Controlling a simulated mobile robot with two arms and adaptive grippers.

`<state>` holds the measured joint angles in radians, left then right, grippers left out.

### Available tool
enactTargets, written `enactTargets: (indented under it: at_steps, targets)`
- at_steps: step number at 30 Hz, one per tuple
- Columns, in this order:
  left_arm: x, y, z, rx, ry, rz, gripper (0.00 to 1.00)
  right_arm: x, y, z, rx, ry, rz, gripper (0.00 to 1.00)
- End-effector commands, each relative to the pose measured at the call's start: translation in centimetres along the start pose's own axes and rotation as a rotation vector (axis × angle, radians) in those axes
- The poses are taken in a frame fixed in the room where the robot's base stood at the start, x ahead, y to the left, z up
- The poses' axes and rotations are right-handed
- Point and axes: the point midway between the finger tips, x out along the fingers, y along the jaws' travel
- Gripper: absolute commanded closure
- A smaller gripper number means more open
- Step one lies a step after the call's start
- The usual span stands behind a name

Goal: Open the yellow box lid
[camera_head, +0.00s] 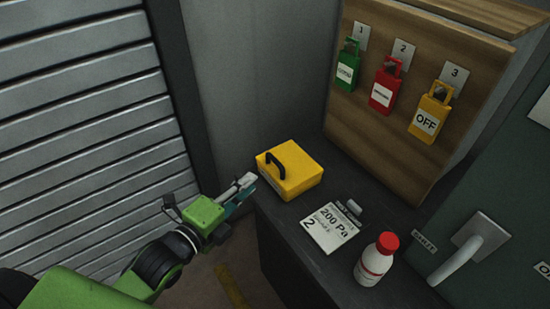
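The yellow box (300,177) sits on the dark cabinet top near its left edge, with its lid shut. A black handle (277,164) shows on its left side. My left gripper (246,184) comes in from the left on a green arm and is just left of the box, apart from its front corner. Its fingers look close together, but their gap is too small to judge. My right gripper is out of view.
Green (347,66), red (385,88) and yellow (430,112) tags hang on a wooden board behind. A grey door handle (474,250) is at right.

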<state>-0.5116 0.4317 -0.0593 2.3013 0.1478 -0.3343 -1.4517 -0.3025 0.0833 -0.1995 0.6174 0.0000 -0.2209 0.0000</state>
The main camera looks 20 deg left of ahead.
Motion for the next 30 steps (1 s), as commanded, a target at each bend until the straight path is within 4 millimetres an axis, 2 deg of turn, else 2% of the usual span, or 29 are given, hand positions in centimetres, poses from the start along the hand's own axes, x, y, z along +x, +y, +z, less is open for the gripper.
enactTargets:
  at_steps: [4, 18, 24, 30]
  targets:
    - [2.0, -0.2, 0.0, -0.003, -0.001, -0.001, 0.84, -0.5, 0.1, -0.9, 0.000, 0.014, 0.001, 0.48]
    - [10.5, -0.1, 0.0, -0.006, 0.000, 0.000, 0.84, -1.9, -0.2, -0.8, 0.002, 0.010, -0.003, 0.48]
    - [12.5, 0.0, 0.0, -0.005, 0.001, 0.001, 0.84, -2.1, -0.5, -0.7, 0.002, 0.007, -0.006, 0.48]
    - [13.0, 0.1, -0.1, -0.004, 0.001, 0.002, 0.84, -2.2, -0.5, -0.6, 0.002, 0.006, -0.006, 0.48]
